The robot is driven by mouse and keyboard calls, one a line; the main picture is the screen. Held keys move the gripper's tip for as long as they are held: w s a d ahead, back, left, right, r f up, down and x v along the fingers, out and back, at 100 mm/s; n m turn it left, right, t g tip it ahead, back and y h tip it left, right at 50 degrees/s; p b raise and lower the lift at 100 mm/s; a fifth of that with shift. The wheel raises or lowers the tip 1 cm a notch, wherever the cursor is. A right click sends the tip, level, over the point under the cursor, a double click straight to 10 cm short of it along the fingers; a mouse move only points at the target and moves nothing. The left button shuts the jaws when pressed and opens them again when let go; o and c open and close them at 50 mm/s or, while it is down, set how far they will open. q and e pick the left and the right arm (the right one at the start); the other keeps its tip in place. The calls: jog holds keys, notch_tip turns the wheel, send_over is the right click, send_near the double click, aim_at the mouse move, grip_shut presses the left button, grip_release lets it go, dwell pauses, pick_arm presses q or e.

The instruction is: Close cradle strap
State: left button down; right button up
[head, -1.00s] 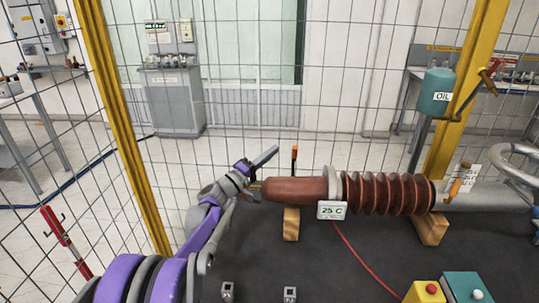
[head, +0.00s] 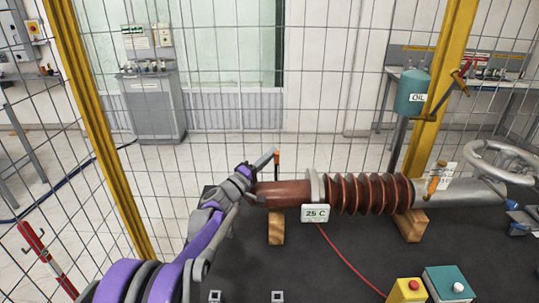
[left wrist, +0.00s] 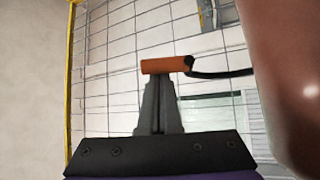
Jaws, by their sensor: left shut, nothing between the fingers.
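The cradle strap shows as an orange handle (head: 277,161) standing up behind the left part of the brown bushing (head: 283,193). In the left wrist view the orange handle (left wrist: 165,66) lies level, with a dark strap (left wrist: 222,72) running from its right end towards the bushing (left wrist: 290,80). My left gripper (head: 262,163) is beside the bushing's left end, close to the handle. In the left wrist view its fingers (left wrist: 159,105) are together and empty, with the tips just below the handle; I cannot tell whether they touch. The strap's far end is hidden.
Wooden cradle blocks (head: 276,228) (head: 411,225) support the bushing. A 25 C display (head: 315,213) with a red cable sits in front of it. Button boxes (head: 408,291) (head: 450,285) stand at front right. Mesh fencing and a yellow post (head: 100,150) stand behind. The dark tabletop's middle is mostly clear.

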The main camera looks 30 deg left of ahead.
pick_arm(q)
jog(key=shift+s, duration=0.15)
jog(key=shift+s+d+f, duration=0.2)
jog(key=shift+s+d, duration=0.2)
jog(key=shift+s, duration=0.3)
jog(key=s+d+f+b, duration=0.5)
jog(key=s+f, duration=0.5)
jog(key=f, duration=0.1)
jog(key=shift+s+f, duration=0.15)
jog(key=shift+s, duration=0.15)
